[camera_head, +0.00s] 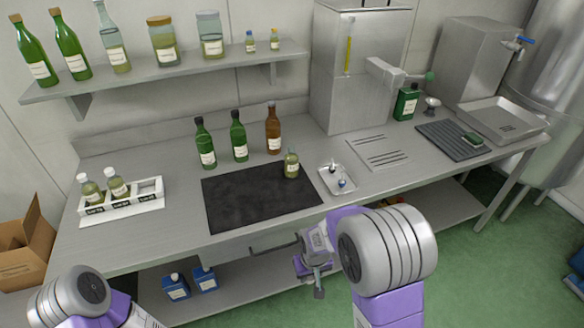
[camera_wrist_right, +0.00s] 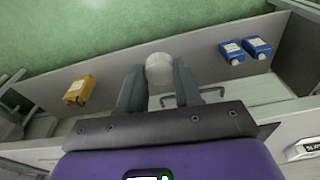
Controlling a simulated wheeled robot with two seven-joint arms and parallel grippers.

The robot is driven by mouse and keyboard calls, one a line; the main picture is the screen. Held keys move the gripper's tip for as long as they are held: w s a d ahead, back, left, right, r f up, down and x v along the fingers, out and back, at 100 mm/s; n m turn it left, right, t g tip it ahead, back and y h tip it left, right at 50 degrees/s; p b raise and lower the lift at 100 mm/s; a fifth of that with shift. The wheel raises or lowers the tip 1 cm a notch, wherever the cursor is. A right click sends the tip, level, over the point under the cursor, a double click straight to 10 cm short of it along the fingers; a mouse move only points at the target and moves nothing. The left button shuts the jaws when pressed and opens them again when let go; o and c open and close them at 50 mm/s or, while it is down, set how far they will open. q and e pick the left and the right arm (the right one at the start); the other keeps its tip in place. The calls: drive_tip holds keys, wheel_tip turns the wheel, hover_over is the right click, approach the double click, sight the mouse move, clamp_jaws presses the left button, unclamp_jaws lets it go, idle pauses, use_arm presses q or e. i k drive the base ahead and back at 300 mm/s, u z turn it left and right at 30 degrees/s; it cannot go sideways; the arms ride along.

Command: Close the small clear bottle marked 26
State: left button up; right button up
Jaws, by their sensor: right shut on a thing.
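A small clear bottle (camera_head: 291,164) with yellow-green contents stands upright on the dark mat (camera_head: 235,204). Its label is too small to read, and whether its mouth is capped is unclear. Two similar bottles (camera_head: 90,191) (camera_head: 117,185) with pale tops stand in a white labelled rack (camera_head: 150,204) at the left. My right gripper (camera_head: 312,272) is in front of the table's front edge, below the worktop and well away from the bottles. In the right wrist view it is shut on a pale round cap-like thing (camera_wrist_right: 160,70). My left gripper is out of view.
A small tray (camera_head: 328,187) with two small stopper-like pieces lies right of the mat. Two green bottles (camera_head: 205,145) (camera_head: 239,138) and a brown one (camera_head: 273,130) stand behind it. A drawer handle (camera_head: 273,248) is beside my right gripper. Blue containers (camera_head: 190,284) stand on the lower shelf.

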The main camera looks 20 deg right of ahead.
sight(291, 159)
drive_tip(key=z, duration=0.9)
drive_tip(key=i, duration=0.6)
drive_tip(key=u, duration=0.3)
